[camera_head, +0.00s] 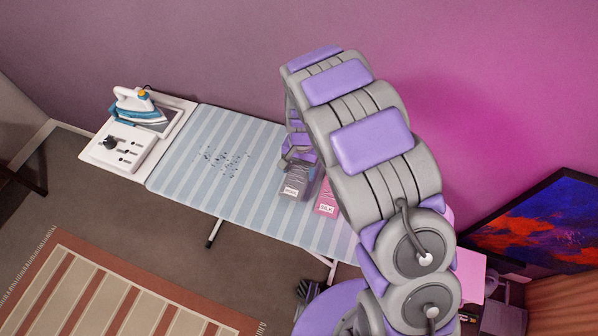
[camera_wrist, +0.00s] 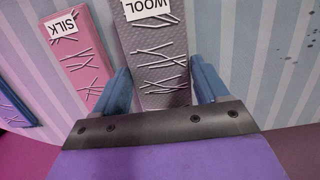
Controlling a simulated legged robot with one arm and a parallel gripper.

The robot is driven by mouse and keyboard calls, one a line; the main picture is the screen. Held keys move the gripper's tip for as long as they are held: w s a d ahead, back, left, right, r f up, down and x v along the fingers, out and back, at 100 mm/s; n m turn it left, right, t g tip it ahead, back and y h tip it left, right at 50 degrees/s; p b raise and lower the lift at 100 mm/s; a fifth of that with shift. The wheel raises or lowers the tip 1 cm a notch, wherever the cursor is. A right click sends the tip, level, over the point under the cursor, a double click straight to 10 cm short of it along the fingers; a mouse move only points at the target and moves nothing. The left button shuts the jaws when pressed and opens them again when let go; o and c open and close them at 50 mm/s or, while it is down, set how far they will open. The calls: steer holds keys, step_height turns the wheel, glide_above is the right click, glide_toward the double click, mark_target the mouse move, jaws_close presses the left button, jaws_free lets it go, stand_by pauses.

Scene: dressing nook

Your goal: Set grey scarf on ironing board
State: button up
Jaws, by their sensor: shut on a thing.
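The grey scarf (camera_head: 295,183) is a flat folded piece with a white label and lies over the blue-striped ironing board (camera_head: 205,180). In the wrist view the grey scarf (camera_wrist: 155,45) shows its WOOL label and pale strands, between the two blue fingers of my gripper (camera_wrist: 162,84). My gripper (camera_head: 297,160) is shut on the scarf's near end. In the head view my arm hides part of the gripper and board. I cannot tell whether the scarf rests fully on the board.
A pink scarf (camera_wrist: 82,58) labelled SILK lies beside the grey one, and a blue one (camera_wrist: 14,108) lies farther left in the wrist view. An iron (camera_head: 140,106) stands on the board's white end. Dark specks (camera_head: 222,160) dot the clear middle of the board.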

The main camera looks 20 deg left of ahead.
mark_target(300, 172)
step_height(300, 172, down, 3)
steer(key=shift+d+r, duration=0.1)
steer(key=o, duration=1.1)
steer(key=shift+c, duration=0.2)
